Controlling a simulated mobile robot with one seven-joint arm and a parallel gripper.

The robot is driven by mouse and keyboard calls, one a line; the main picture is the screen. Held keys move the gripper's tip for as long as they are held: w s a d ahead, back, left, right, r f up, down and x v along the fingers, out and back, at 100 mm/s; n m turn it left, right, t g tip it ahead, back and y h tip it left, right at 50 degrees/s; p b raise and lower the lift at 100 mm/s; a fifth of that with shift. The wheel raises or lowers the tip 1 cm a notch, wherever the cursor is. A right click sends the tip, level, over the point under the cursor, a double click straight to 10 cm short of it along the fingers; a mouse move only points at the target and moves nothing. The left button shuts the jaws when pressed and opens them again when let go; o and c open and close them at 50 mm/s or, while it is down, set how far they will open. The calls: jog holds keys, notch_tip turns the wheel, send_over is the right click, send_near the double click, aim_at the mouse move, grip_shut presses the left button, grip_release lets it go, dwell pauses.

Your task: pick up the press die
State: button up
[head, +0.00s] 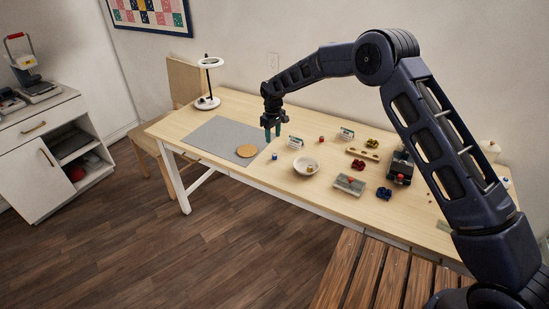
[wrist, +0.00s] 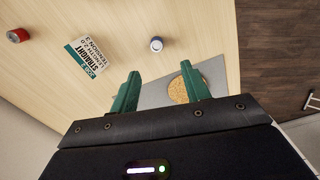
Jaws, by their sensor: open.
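My gripper (head: 272,137) is open and empty above the table, near the right edge of the grey mat. Its two green fingers also show in the wrist view (wrist: 160,70), with nothing between the tips. A small blue cylinder (head: 275,156) stands on the bare wood beside the mat. In the wrist view it appears as a round pale top with a dark blue rim (wrist: 156,44), just beyond the fingertips. A small red cylinder (head: 321,139) stands farther right and also shows in the wrist view (wrist: 17,36). I cannot tell which small piece is the press die.
A printed card (head: 296,142) stands near my gripper. A white bowl (head: 306,170) is to the right. A cork disc (head: 246,151) lies on the grey mat (head: 212,138). A ring lamp (head: 208,102) stands behind the mat. Several small items and a dark device (head: 399,168) crowd the right side.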

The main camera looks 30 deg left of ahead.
send_over(275, 155)
jog(key=f, duration=0.5)
jog(key=shift+s+a+f, duration=0.2)
jog(key=shift+a+f, duration=0.05)
jog(key=shift+a, duration=0.1)
jog(key=shift+w+d+f, duration=0.1)
jog(key=shift+w+f, duration=0.05)
jog(key=shift+f, duration=1.15)
jog(key=shift+w+d+f, duration=0.1)
jog(key=shift+f, duration=1.2)
jog(key=shift+c, duration=0.5)
grip_shut()
